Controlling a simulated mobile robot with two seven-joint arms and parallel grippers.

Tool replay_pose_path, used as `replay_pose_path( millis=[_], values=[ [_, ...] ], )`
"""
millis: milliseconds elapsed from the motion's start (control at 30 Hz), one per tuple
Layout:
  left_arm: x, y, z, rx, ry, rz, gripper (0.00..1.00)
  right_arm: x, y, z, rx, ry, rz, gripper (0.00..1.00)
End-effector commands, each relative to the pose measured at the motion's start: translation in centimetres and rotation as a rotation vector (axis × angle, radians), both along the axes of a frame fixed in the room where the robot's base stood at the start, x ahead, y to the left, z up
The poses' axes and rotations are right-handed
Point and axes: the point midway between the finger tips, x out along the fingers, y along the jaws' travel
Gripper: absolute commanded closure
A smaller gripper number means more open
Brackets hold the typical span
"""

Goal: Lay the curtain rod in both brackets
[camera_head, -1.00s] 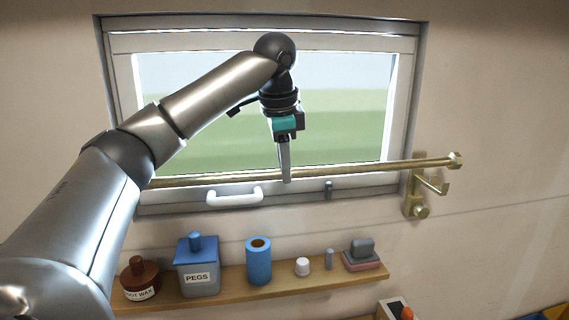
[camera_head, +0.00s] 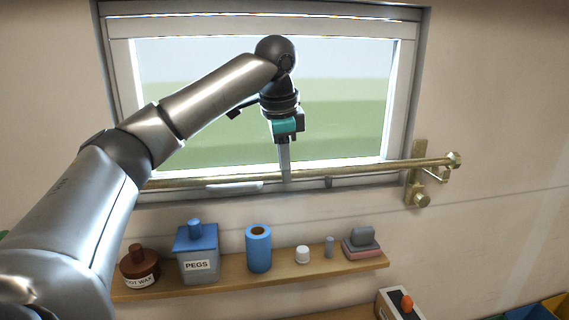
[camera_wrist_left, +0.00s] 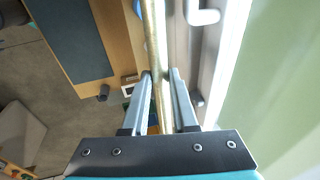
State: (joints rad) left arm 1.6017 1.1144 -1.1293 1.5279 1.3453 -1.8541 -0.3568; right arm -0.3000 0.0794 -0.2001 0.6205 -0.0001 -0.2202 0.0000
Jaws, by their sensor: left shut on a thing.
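The brass curtain rod (camera_head: 385,168) runs nearly level across the lower part of the window, its knobbed end (camera_head: 453,160) past the right bracket. My left gripper (camera_head: 287,180) is shut on the rod near the window's middle, pointing down. In the left wrist view the rod (camera_wrist_left: 152,35) passes between the fingertips (camera_wrist_left: 160,76). The brass right bracket (camera_head: 415,190) is on the wall right of the window. The rod crosses in front of its upper part, just above the hook; I cannot tell if they touch. The left bracket is not visible; my arm covers that side. My right gripper is out of view.
A white window handle (camera_head: 234,186) sits close behind the rod. A wooden shelf (camera_head: 225,278) below the window carries a brown bottle, a blue PEGS jar (camera_head: 198,256), a blue roll (camera_head: 258,250) and small items. The wall right of the bracket is clear.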

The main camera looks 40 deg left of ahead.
Motion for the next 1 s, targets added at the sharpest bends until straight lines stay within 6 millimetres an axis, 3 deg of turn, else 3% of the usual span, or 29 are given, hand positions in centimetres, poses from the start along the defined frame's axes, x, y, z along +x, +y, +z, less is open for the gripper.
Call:
replay_pose_path(
  millis=[567, 600, 900, 1000],
  values=[
    [0.0, 0.0, -1.8, -0.002, -0.003, 0.001, 1.0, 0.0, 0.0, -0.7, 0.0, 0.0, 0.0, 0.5],
    [0.0, 0.0, -1.8, -0.002, -0.003, 0.001, 0.71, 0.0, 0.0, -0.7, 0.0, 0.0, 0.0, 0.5],
    [0.0, 0.0, -1.7, 0.0, -0.002, 0.001, 0.38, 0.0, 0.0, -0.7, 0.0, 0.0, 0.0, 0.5],
    [0.0, 0.0, -1.7, 0.0, -0.002, 0.001, 0.38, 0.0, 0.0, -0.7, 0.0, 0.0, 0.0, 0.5]
  ],
)
